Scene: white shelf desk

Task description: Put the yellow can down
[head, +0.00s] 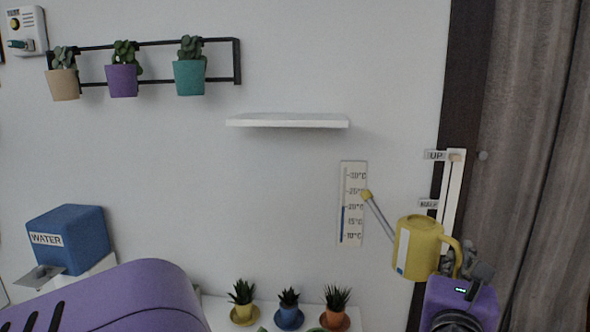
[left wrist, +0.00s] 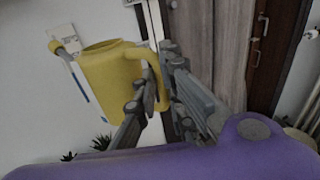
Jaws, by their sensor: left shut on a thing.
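The yellow can (head: 415,248) is a watering can with a long spout pointing up and left. It is held in the air in front of the wall, at the right of the head view. My left gripper (head: 458,262) is at its right side, shut on its handle. In the left wrist view the can (left wrist: 105,85) hangs beyond the fingers, and the handle passes between the fingertips (left wrist: 158,80). The can looks roughly upright, slightly tilted. My right gripper is not in view.
A white shelf desk (head: 215,312) at the bottom carries small potted succulents (head: 289,312). A blue WATER box (head: 72,238) stands at left. An empty white wall shelf (head: 288,121), a thermometer (head: 352,204) and a rack of pots (head: 122,80) are on the wall. A curtain (head: 530,150) hangs at right.

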